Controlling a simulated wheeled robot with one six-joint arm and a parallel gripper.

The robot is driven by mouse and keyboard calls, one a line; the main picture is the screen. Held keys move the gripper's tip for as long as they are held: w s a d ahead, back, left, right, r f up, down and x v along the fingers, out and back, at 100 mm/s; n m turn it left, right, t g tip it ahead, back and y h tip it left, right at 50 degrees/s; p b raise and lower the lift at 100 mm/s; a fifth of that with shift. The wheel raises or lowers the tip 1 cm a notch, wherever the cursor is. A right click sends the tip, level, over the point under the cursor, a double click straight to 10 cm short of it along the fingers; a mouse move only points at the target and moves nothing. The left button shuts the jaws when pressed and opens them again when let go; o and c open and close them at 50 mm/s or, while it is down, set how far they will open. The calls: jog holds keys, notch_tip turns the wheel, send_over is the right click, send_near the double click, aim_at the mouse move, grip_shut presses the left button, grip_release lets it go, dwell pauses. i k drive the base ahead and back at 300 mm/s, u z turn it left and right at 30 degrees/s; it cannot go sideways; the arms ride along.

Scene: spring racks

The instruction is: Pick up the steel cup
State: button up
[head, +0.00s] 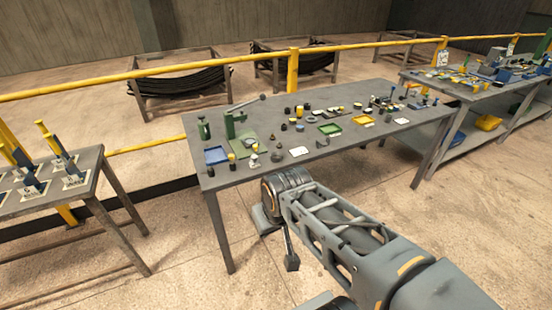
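Several small grey and metallic items stand on the grey work table, too small for me to tell surely which is the steel cup. One grey round piece (277,156) stands near the table's front left, and another grey piece (321,142) stands farther right. My gripper (277,240) hangs in front of the table's near edge, below the level of the top and apart from these items. The wrist partly hides it, and its fingers are too unclear to tell whether they are open or shut.
The work table (350,150) also bears a green press (236,124), a blue tray (216,155), a green tray (330,129) and a yellow tray (362,120). Another table (88,164) stands left, another farther right. A yellow rail (150,71) runs behind. Open floor lies in front.

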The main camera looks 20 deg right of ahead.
aim_at(276, 156)
jog(key=u, duration=4.25)
jog(key=k, duration=2.2)
jog(key=z, duration=1.25)
